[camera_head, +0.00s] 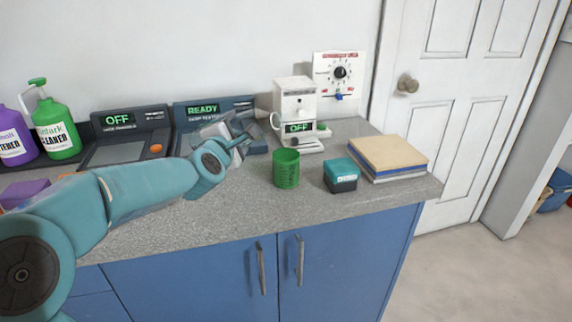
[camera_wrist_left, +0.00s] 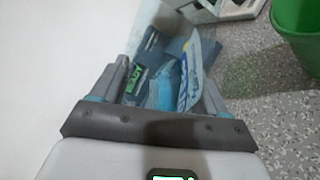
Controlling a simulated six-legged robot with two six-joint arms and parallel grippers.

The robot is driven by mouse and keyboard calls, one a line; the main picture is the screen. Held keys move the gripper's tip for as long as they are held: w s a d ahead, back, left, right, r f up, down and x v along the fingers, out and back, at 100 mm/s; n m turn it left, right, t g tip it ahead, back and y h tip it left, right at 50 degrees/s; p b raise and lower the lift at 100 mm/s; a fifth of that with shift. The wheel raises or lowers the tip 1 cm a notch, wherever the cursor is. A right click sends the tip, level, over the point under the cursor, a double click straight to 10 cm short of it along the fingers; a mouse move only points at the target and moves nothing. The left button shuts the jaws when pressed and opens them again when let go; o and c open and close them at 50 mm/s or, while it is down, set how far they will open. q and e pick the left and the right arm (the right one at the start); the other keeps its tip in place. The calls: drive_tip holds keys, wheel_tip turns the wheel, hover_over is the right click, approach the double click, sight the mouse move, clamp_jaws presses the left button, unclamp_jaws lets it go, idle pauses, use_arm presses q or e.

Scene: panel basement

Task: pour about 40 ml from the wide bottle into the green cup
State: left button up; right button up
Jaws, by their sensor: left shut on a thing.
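The green cup (camera_head: 286,170) stands upright on the grey speckled counter, with graduation-like marks on its side. It also shows at the upper right of the left wrist view (camera_wrist_left: 300,35). My left gripper (camera_head: 238,138) is just left of and behind the cup, above the counter. In the left wrist view my left gripper (camera_wrist_left: 160,88) is shut on a see-through bottle with a white and blue label (camera_wrist_left: 197,65), which seems to be the wide bottle. The bottle is mostly hidden in the head view, so its tilt and fill are unclear. My right gripper is out of view.
A teal box (camera_head: 340,175) and a stack of boards or books (camera_head: 388,157) are right of the cup. A white machine (camera_head: 296,108) stands behind it. Consoles reading OFF (camera_head: 118,120) and READY (camera_head: 200,109) line the wall. A green cleaner bottle (camera_head: 56,128) stands at left.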

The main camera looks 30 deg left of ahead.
use_arm(q)
drive_tip(key=shift+a+f+m+b, duration=0.15)
drive_tip(key=shift+f+m+b, duration=0.2)
drive_tip(key=shift+f, duration=0.2)
drive_tip(key=shift+b, duration=0.3)
drive_tip(key=shift+m+t+y+b, duration=0.3)
drive_tip(key=shift+m+b, duration=0.35)
drive_tip(key=shift+b, duration=0.1)
drive_tip(key=shift+r+m+b, duration=0.2)
drive_tip(key=shift+m+b, duration=0.45)
drive_tip(key=shift+m, duration=0.05)
drive_tip(key=shift+r+t, duration=0.1)
drive_tip(key=shift+t, duration=0.2)
drive_tip(key=shift+r+m+t+b, duration=0.3)
drive_tip(key=shift+r+m+b, duration=0.05)
drive_tip(key=shift+r+m, duration=0.4)
drive_tip(key=shift+s+a, duration=0.1)
drive_tip(key=shift+a, duration=0.6)
